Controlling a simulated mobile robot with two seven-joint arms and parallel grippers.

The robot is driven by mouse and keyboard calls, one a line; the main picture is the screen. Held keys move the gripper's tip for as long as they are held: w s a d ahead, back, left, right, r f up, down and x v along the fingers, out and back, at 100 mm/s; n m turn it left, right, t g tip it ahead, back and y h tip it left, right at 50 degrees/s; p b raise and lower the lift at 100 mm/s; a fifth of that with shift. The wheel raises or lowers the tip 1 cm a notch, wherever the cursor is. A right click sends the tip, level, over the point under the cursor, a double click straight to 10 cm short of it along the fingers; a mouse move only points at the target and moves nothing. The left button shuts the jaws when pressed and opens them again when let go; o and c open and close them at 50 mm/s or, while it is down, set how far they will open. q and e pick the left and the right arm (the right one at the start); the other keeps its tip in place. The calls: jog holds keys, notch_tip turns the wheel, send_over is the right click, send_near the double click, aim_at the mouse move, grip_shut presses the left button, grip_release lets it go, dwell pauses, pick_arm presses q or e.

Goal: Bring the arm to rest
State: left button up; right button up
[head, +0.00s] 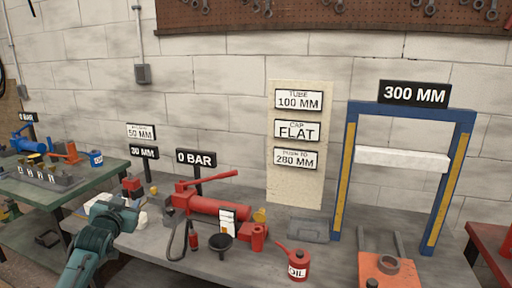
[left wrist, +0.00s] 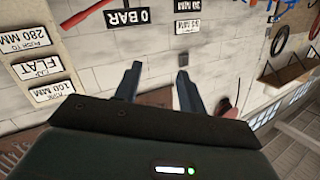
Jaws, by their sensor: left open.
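My left arm, teal, comes in from the lower left in the head view. Its hand with the left gripper (head: 127,204) is over the left part of the grey bench (head: 195,262), and its fingers are hard to make out there. In the left wrist view the left gripper (left wrist: 158,70) shows two dark fingers spread apart with nothing between them. That view is upside down, with the wall and its signs behind the fingers. My right gripper is in neither view.
A blue press frame (head: 463,150) is at right, with an orange block (head: 388,272) in front. A green table (head: 30,194) stands at left.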

pick_arm(q)
jog(key=s+d+f+m+g+h, duration=0.1)
jog(key=s+d+f+g+h, duration=0.1)
jog(key=s+d+f, duration=0.8)
jog(key=s+d+f+m+g+h, duration=0.15)
jog(key=s+d+f, duration=0.45)
jog(key=s+f, duration=0.75)
jog(key=s+d+n+g+h, duration=0.1)
jog(key=s+d, duration=0.1)
jog(key=s, duration=0.6)
jog(key=s+d+f+g+h, duration=0.1)
jog(key=s+d, duration=0.2)
jog(key=s, duration=0.5)
jog(key=shift+d+f+n, duration=0.3)
jog(key=shift+d+n, duration=0.05)
